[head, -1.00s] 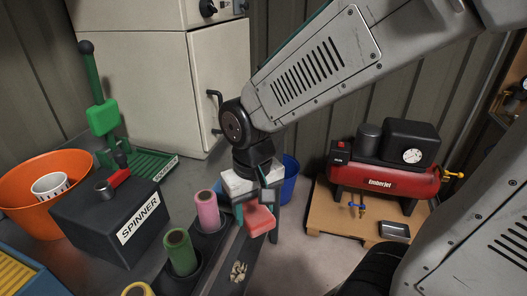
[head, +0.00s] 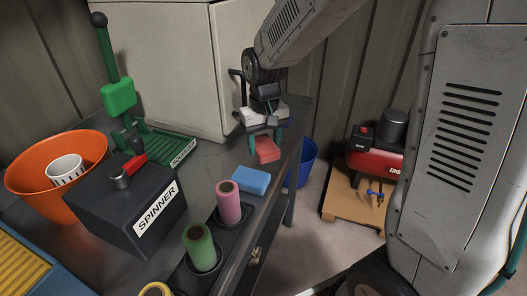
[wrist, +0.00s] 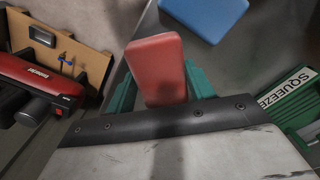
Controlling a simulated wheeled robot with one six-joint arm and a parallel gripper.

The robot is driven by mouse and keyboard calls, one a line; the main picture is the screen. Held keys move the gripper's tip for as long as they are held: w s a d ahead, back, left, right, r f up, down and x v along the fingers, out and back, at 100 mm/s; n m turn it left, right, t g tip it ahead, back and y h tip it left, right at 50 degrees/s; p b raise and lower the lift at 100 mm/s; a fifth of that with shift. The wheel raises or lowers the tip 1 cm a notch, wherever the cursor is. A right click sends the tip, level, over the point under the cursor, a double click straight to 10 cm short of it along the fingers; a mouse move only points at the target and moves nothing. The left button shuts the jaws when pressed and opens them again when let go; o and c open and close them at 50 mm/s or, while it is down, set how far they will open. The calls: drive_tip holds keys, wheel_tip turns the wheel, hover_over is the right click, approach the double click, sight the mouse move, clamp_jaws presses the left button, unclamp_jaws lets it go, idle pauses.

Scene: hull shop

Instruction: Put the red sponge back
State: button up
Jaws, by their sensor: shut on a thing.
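The red sponge (head: 267,150) is a small red block held between the green fingers of my gripper (head: 265,138). In the head view it hangs by the bench's right edge, near the cabinet; I cannot tell whether it touches the bench top. In the wrist view the red sponge (wrist: 155,66) sticks out from my gripper (wrist: 163,88), tilted slightly. A blue sponge (head: 251,180) lies flat on the bench, just nearer than the red one. It also shows at the top of the wrist view (wrist: 205,14).
Pink (head: 228,202) and green (head: 200,246) rolls stand in a dark holder along the bench edge. A spinner box (head: 120,215), an orange bowl (head: 30,180) and a green press (head: 118,97) stand left. A blue bucket (head: 302,165) and red compressor (head: 372,162) are beyond the edge.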

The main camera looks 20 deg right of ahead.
sight(264, 143)
drive_tip(key=shift+w, duration=0.2)
drive_tip(key=shift+f, duration=1.75)
drive_tip(key=shift+f, duration=0.2)
drive_tip(key=o, duration=0.9)
drive_tip(key=shift+r, duration=0.15)
